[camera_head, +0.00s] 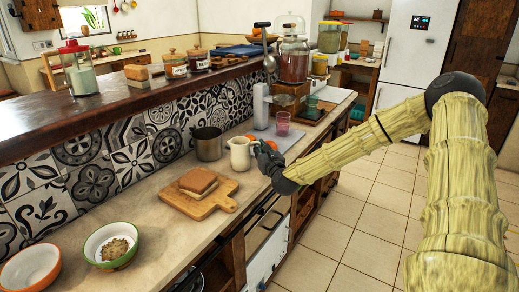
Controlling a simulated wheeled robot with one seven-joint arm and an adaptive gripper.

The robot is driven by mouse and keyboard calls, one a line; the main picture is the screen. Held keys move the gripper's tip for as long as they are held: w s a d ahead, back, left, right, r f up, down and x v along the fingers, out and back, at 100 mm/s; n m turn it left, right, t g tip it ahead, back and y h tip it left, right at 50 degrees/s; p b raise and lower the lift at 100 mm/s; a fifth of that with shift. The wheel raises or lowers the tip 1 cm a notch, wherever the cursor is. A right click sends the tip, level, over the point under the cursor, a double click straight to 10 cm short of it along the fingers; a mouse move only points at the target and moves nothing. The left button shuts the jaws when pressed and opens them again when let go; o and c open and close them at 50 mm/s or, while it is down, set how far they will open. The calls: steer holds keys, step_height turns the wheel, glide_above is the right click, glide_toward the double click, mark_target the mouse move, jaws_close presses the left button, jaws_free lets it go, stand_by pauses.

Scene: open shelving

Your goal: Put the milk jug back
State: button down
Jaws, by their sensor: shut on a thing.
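The milk jug (239,155) is a small cream-white jug with a handle on its right side. It is upright at the counter (168,222), right of a metal pot. My gripper (259,150) is at the jug's right side, shut on it at the handle side. The fingers are dark and small in this view, so the exact grip is hard to see. I cannot tell whether the jug's base touches the counter.
The metal pot (208,144) stands close left of the jug. A wooden board (225,203) with bread lies in front, and two bowls stand at the near left. Tomatoes (271,145) and a pink glass (283,124) are behind. The tiled wall (130,150) bounds the counter's left.

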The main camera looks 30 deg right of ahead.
steer(key=shift+f, duration=0.1)
steer(key=c, duration=1.5)
jaws_free()
steer(key=shift+s, duration=0.1)
steer(key=shift+v, duration=6)
